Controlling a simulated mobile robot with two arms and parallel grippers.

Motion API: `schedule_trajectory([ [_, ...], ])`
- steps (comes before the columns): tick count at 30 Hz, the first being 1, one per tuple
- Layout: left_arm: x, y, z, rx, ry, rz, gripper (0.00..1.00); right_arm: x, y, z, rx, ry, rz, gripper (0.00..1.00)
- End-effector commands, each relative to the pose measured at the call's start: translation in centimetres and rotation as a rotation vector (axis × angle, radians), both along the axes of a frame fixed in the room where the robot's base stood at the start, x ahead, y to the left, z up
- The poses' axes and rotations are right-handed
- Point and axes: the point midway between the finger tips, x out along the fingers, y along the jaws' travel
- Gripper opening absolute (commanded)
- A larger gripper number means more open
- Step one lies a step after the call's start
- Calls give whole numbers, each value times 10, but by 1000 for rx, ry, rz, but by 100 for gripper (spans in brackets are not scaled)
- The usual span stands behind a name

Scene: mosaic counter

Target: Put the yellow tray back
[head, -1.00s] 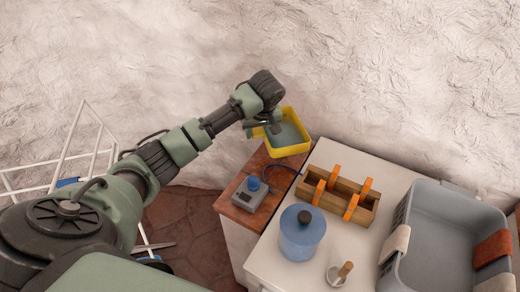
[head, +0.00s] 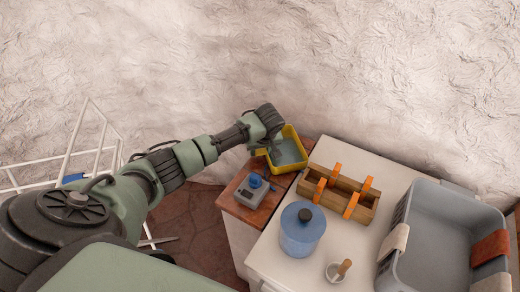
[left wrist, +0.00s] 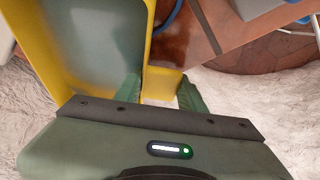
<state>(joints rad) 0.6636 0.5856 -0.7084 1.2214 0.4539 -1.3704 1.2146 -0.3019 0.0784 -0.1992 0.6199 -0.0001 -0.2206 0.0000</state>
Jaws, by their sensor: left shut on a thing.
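The yellow tray (head: 291,168) has yellow walls and a grey-blue inside that looks empty. In the head view it is over the far end of the wooden-topped cabinet (head: 238,208); I cannot tell whether it touches the top. My left gripper (head: 273,149) is at the tray's left side, shut on its wall. In the left wrist view the tray (left wrist: 90,45) fills the upper left, and a yellow part of it lies between the fingers of the left gripper (left wrist: 161,90). The arm hides part of the tray's left rim. My right gripper is not in view.
A grey device with a blue knob (head: 252,191) sits on the wooden top, in front of the tray. The white counter (head: 268,262) to the right holds a wooden caddy (head: 335,198), a blue pot (head: 301,236), a mortar (head: 334,272) and a grey basket (head: 436,245). A white rack (head: 66,160) stands left.

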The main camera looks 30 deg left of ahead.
Motion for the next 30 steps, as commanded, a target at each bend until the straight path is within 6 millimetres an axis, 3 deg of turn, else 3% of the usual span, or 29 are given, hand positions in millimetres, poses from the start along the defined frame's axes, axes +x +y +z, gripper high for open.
schedule_trajectory([
  [2, 0, 0, -2, -1, -1, 1, 0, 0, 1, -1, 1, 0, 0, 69],
  [3, 0, 0, -2, 0, 0, 0, 51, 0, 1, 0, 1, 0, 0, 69],
  [4, 0, 0, -2, 0, 0, 0, 59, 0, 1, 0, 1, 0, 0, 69],
  [5, 0, 0, -2, 1, 1, 0, 62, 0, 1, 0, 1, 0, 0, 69],
  [17, -1, -1, 5, 0, 0, 0, 62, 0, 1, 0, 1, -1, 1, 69],
  [30, -22, -26, 83, 0, -3, -1, 62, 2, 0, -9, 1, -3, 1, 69],
])
